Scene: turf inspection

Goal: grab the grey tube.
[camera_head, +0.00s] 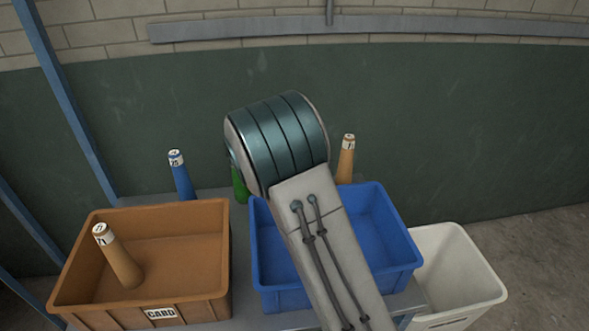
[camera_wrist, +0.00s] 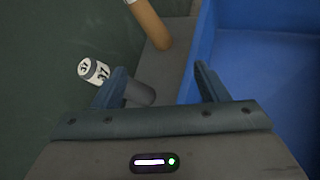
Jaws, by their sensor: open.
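The grey tube (camera_wrist: 138,93) shows in the wrist view, with a white end label marked with a number. It stands on the grey table strip beside the blue bin, and its middle is partly covered by my left finger. My gripper (camera_wrist: 160,77) is open, its fingers spread above the strip. Part of the tube shows between the fingers, nearer the left one, and its labelled end shows outside that finger. I cannot tell whether they touch. In the head view my arm hides the gripper and the grey tube.
A blue bin (camera_head: 283,300) stands at centre, a brown CARD bin (camera_head: 200,300) holding a tan tube (camera_head: 120,262) at left, and a white bin (camera_head: 465,265) at right. Behind them stand a blue tube (camera_head: 183,182), a green tube (camera_head: 240,187) and another tan tube (camera_head: 346,162).

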